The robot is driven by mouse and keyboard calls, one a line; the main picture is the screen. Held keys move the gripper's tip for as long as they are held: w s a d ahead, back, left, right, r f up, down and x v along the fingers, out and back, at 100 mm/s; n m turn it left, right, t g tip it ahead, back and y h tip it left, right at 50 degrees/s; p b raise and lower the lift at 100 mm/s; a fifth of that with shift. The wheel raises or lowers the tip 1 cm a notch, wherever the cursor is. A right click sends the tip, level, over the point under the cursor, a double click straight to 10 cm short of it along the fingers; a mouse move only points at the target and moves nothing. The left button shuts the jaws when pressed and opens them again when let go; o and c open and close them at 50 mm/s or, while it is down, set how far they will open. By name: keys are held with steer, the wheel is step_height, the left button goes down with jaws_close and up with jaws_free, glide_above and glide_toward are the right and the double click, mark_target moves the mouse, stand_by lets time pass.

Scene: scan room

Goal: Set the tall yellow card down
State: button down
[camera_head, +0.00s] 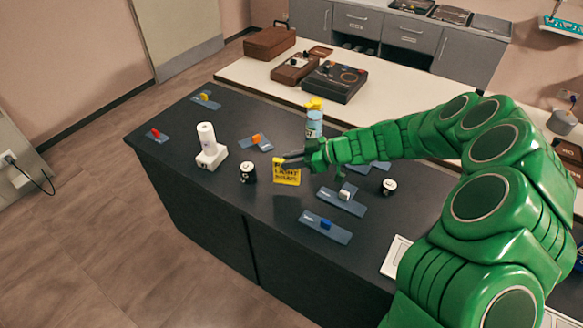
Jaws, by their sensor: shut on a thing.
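The tall yellow card (287,173) has dark print on it and stands upright near the middle of the dark counter (262,221). My gripper (283,161) is at the card's top edge, reaching in from the right, and is shut on it. A dark shadow lies on the counter just below and right of the card. I cannot tell whether the card's bottom edge touches the counter.
A black cylinder (248,173) and a white handheld device in a stand (209,148) are left of the card. A spray bottle (314,125) stands behind my gripper. Slides with coloured blocks, one blue (325,225), lie around. The counter's front left is clear.

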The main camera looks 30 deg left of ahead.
steer(key=shift+w+a+f, duration=0.25)
steer(key=shift+f, duration=1.65)
steer(key=shift+f, duration=0.1)
steer(key=c, duration=1)
jaws_free()
steer(key=shift+d+r, duration=0.1)
steer(key=shift+r, duration=0.1)
steer(key=v, duration=1.2)
steer(key=shift+f, duration=0.1)
